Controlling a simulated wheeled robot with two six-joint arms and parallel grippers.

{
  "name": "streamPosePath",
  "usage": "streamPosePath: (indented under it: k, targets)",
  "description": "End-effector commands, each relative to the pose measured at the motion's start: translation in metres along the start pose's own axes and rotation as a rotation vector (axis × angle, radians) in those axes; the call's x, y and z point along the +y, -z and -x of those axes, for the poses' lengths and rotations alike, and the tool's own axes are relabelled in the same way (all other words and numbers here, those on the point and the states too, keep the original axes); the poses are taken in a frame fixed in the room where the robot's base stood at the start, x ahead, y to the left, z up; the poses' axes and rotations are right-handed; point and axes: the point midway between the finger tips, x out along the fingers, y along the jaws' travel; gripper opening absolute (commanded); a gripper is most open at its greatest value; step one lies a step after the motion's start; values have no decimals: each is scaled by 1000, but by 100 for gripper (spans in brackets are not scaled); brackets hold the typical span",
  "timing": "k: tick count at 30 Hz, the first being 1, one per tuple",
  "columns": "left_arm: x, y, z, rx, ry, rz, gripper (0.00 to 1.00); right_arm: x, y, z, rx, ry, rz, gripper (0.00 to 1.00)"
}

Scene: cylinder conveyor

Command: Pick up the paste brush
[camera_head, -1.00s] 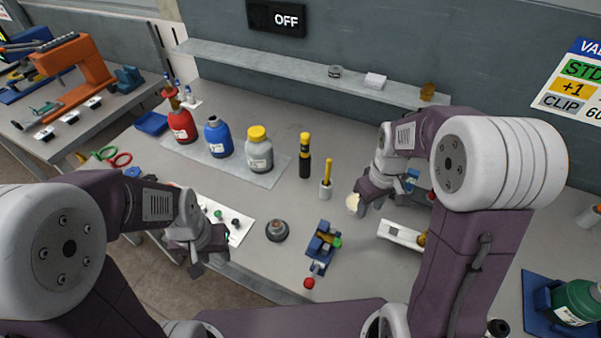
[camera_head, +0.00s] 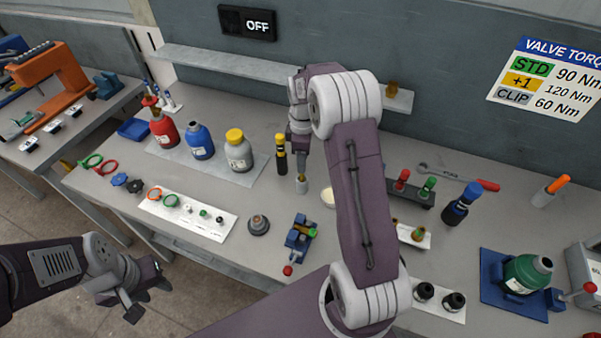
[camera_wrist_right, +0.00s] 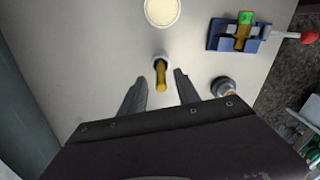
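The paste brush shows as a yellow handle (camera_wrist_right: 161,76) standing in a small white cup (camera_head: 301,187) on the bench. My right gripper (camera_head: 299,160) is directly above the cup and points down. In the right wrist view its two fingers (camera_wrist_right: 160,88) are spread apart, one on each side of the handle, with gaps on both sides. The brush end is hidden inside the cup. My left gripper (camera_head: 146,295) is empty, with its fingers apart, low at the left in front of the bench edge.
A black bottle with a yellow cap (camera_head: 281,155) stands just left of the cup. A round cream dish (camera_head: 328,198) lies to its right, partly behind my arm. A blue fixture (camera_head: 300,236) and a grey round part (camera_head: 258,225) sit nearer.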

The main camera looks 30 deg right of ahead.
Motion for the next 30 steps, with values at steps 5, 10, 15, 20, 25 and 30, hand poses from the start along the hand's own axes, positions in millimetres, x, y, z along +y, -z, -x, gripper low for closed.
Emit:
streamPosePath:
  k: [5, 10, 15, 20, 25, 30]
  targets:
    - [0, 1, 7, 0, 0, 0, 36, -2, 0, -14, -2, 4, 0, 39]
    - [0, 1, 14, 0, 0, 0, 36, -2, 1, -44, -1, 4, 0, 39]
    - [0, 1, 14, 0, 0, 0, 36, -1, 1, -53, 0, -1, -1, 39]
    - [0, 1, 14, 0, 0, 0, 36, -1, 1, -53, 0, -1, -1, 27]
    - [0, 1, 14, 0, 0, 0, 36, -1, 1, -52, 0, -1, -1, 0]
    - [0, 1, 14, 0, 0, 0, 36, -1, 1, -52, 1, -1, -1, 0]
